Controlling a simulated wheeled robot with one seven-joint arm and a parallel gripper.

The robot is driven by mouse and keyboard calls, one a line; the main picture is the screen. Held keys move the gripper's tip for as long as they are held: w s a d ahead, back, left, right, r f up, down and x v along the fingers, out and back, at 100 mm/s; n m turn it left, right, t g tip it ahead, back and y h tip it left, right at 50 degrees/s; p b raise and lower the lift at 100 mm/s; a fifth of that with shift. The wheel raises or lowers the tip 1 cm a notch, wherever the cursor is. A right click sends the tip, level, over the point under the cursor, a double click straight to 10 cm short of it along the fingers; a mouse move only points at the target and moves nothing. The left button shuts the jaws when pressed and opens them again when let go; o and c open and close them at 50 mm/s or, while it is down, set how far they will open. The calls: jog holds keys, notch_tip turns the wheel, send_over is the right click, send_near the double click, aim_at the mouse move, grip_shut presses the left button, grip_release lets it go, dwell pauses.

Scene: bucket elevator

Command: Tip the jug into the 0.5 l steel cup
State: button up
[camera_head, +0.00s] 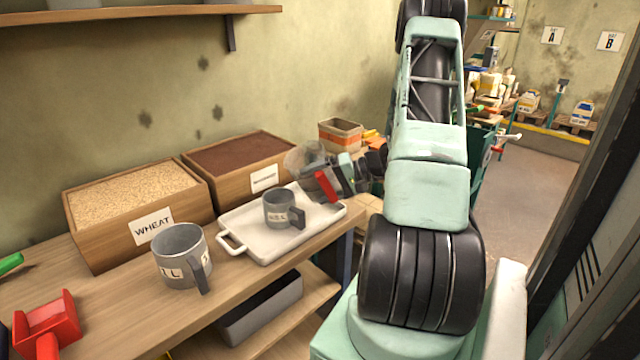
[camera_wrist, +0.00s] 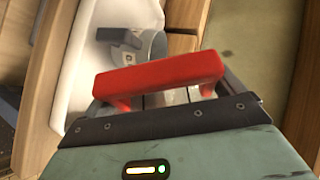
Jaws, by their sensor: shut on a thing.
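The jug (camera_head: 303,158) is see-through with a red handle (camera_head: 325,186). My gripper (camera_head: 342,177) is shut on this handle, which crosses the wrist view (camera_wrist: 160,76). The jug is held above the back right of the white tray, its body leaning left; its contents cannot be made out. A small grey steel cup (camera_head: 279,210) with a dark handle stands upright on the tray, below and left of the jug. Its label is too small to read surely. The cup also shows partly behind the red handle in the wrist view (camera_wrist: 154,46).
The white tray (camera_head: 266,251) sits on a wooden bench. A larger grey cup (camera_head: 181,262) stands left of it. Behind are a wheat bin (camera_head: 110,229) and a bin of brown stuff (camera_head: 205,185). A red scoop-like thing (camera_head: 47,322) lies front left.

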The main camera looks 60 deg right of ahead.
jog(key=shift+f, duration=0.45)
jog(key=shift+s+d+r+n+g+h+p, duration=0.15)
jog(key=shift+r+n+g+h+p, duration=0.25)
jog(key=shift+g+h+p, duration=0.75)
jog(key=shift+d+n+g+h+p, duration=0.1)
jog(key=shift+n+g+h+p, duration=0.25)
jog(key=shift+p, duration=1)
jog(key=shift+f+g+h+p, duration=0.45)
jog(key=shift+g+h, duration=0.25)
jog(key=shift+h, duration=0.2)
jog(key=shift+r+n, duration=0.2)
jog(key=shift+n, duration=0.05)
jog(key=shift+r+g+h+p, duration=0.4)
jog(key=shift+g+h+p, duration=0.1)
jog(key=shift+h+p, duration=0.1)
jog(key=shift+w+a+r+n+g+h+b, duration=0.25)
jog(key=shift+r+g+h+b, duration=0.3)
jog(key=shift+b, duration=0.6)
jog(key=shift+w+a+r+n+g+h+b, duration=0.15)
jog(key=shift+a+r+n+g+h+b, duration=0.2)
jog(key=shift+h+b, duration=0.55)
